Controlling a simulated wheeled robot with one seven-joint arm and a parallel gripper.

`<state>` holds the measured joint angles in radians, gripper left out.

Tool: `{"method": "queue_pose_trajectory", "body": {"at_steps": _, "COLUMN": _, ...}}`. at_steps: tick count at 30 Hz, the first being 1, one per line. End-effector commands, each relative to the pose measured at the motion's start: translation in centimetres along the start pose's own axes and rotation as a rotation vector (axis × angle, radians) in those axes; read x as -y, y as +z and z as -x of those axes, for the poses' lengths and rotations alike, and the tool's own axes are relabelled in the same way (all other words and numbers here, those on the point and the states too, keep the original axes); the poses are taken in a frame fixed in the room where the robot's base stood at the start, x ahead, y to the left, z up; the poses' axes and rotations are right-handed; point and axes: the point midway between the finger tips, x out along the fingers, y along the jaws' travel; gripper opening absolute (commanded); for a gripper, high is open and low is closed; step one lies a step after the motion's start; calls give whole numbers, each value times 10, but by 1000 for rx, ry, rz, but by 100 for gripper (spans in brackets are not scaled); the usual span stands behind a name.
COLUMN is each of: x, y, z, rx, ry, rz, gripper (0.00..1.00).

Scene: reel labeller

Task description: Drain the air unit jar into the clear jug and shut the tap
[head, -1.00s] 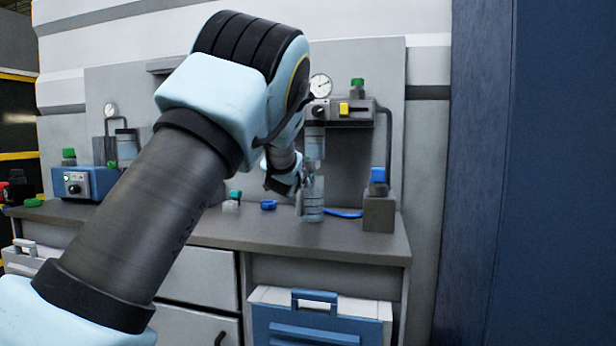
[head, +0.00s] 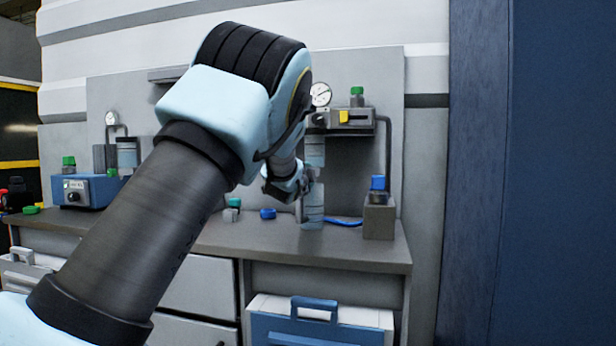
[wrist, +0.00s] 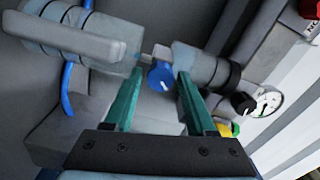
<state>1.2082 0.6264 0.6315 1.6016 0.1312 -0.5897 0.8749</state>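The air unit jar (head: 315,152) hangs under the gauge and regulator on the back panel; it also shows in the wrist view (wrist: 194,64). The clear jug (head: 313,210) stands upright on the bench below the jar. In the wrist view its handle (wrist: 75,36) and side show at the upper left. A blue tap knob (wrist: 160,75) sits at the jar's lower end, facing the jug. My gripper (wrist: 160,80) is open, its green fingers on either side of the knob; I cannot tell whether they touch it. In the head view my gripper (head: 304,184) is partly hidden beside the jug.
A blue-capped bottle (head: 378,186) stands on a grey block (head: 379,220) to the right. A blue tube (head: 344,222) lies behind the jug. A blue cap (head: 267,213) and a small green-topped bottle (head: 232,210) are to its left. The front bench strip is clear.

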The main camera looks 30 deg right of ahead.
Motion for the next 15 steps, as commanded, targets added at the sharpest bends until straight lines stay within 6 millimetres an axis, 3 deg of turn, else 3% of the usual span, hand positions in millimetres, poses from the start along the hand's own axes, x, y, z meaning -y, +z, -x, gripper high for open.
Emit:
{"method": "queue_pose_trajectory", "body": {"at_steps": 3, "x": 0, "y": 0, "z": 0, "rx": 0, "ry": 0, "rz": 0, "gripper": 70}}
{"method": "queue_pose_trajectory", "body": {"at_steps": 15, "x": 2, "y": 0, "z": 0, "rx": 1, "ry": 2, "rz": 54, "gripper": 70}}
